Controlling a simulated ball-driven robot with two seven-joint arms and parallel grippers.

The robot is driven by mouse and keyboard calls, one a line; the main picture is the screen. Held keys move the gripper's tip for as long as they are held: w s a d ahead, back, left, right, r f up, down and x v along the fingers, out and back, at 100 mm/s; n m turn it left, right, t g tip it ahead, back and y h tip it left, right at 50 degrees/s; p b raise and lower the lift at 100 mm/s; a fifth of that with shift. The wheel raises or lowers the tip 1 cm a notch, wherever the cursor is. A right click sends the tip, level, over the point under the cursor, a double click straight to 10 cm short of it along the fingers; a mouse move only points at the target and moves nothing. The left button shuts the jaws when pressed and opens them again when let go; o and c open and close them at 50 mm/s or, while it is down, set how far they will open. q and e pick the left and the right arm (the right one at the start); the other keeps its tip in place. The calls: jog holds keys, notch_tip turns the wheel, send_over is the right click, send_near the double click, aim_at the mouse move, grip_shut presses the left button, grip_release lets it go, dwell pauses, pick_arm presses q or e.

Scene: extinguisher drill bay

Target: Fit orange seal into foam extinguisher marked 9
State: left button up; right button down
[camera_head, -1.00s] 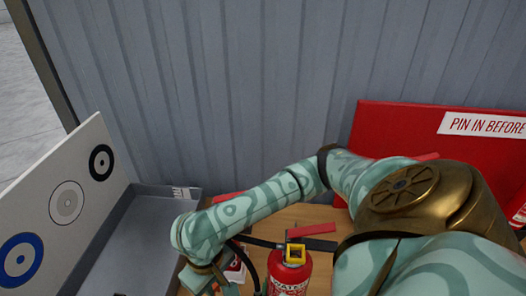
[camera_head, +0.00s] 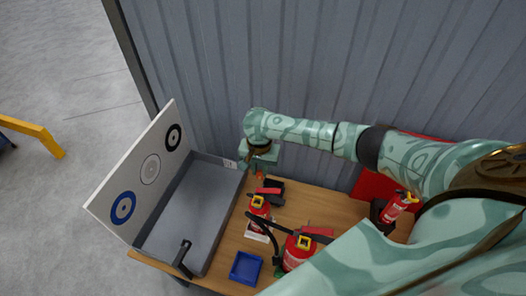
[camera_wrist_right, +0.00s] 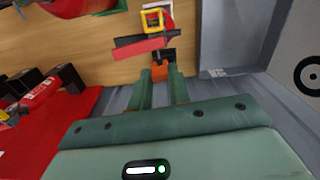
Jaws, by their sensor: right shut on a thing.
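My right gripper (camera_head: 260,168) points down over the back of the wooden table. In the right wrist view, its fingers (camera_wrist_right: 160,92) are shut on the small orange seal (camera_wrist_right: 160,72), which also shows under the gripper in the head view (camera_head: 260,175). Just in front of it stands a small red extinguisher (camera_head: 259,210) with a yellow square collar and red lever, also in the wrist view (camera_wrist_right: 154,22). A larger red extinguisher (camera_head: 297,254) with black hose stands nearer. I cannot read a 9 on either. My left gripper is out of view.
A grey tray (camera_head: 190,215) with a white target board (camera_head: 140,175) stands at the left. A blue bin (camera_head: 245,268) sits at the table's front. A corrugated wall closes the back.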

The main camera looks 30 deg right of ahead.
jog(key=shift+m, duration=0.4)
jog(key=shift+w+d+f+b, duration=0.1)
jog(key=shift+d+f+b, duration=0.15)
jog(key=shift+f+b, duration=0.95)
jog(key=shift+w+d+f+b, duration=0.1)
jog(key=shift+d+f+b, duration=0.1)
jog(key=shift+f+b, duration=0.95)
jog(key=shift+w+d+f+b, duration=0.1)
jog(key=shift+d+f+b, duration=0.15)
jog(key=shift+f+b, duration=1.15)
jog(key=shift+b, duration=0.1)
jog(key=shift+a, duration=0.1)
jog(key=shift+s+p, duration=0.15)
jog(key=shift+p, duration=0.65)
